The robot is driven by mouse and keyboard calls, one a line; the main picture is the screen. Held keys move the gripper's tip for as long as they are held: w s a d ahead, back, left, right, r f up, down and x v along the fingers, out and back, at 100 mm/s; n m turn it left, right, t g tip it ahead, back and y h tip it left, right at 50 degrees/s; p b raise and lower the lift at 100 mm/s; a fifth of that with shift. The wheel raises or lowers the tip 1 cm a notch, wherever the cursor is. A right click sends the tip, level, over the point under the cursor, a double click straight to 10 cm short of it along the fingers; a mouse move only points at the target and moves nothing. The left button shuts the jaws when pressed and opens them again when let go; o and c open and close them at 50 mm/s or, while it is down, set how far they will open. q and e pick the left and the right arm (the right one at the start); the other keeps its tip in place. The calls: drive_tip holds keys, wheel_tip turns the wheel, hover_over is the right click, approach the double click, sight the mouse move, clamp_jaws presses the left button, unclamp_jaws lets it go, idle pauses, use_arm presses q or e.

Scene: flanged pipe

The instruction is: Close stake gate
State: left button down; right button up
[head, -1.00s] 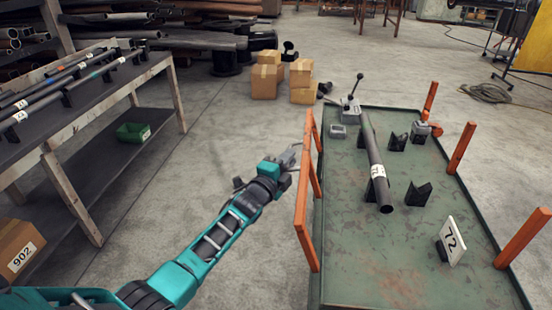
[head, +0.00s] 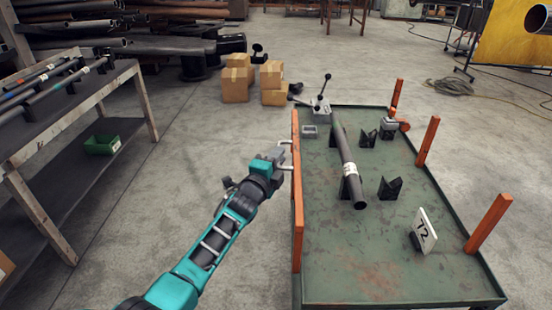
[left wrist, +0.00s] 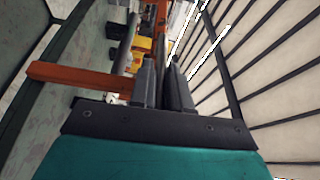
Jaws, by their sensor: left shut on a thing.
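The orange stake gate (head: 297,205) stands along the left edge of the green cart (head: 345,270) as a narrow upright frame. My left gripper (head: 287,157) reaches it from the left, at the upper part of its rail. The fingers are shut on the gate, with the grip partly hidden. In the left wrist view, the orange bar of the gate (left wrist: 80,75) runs from the left to the dark fingers (left wrist: 162,88). My right gripper is not in view.
On the cart are a dark pipe (head: 347,165), black V-blocks (head: 390,187), a "72" sign (head: 424,231) and a lever device (head: 320,105). Orange stakes (head: 488,223) line its right edge. A pipe rack (head: 70,130) stands left, cardboard boxes (head: 236,80) behind. Floor between is clear.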

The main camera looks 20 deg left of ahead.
use_arm(q)
drive_tip(key=shift+d+r, duration=0.2)
drive_tip(key=shift+d, duration=0.05)
drive_tip(key=c, duration=1.2)
unclamp_jaws()
drive_tip(key=shift+d+f, duration=0.1)
drive_tip(key=shift+o, duration=0.2)
drive_tip(key=shift+s, duration=0.15)
drive_tip(key=s+a+p, duration=0.1)
drive_tip(key=s+a, duration=0.1)
drive_tip(key=s, duration=1)
drive_tip(key=shift+s+f+p, duration=0.15)
drive_tip(key=shift+s+p, duration=0.05)
drive_tip(key=shift+p, duration=0.2)
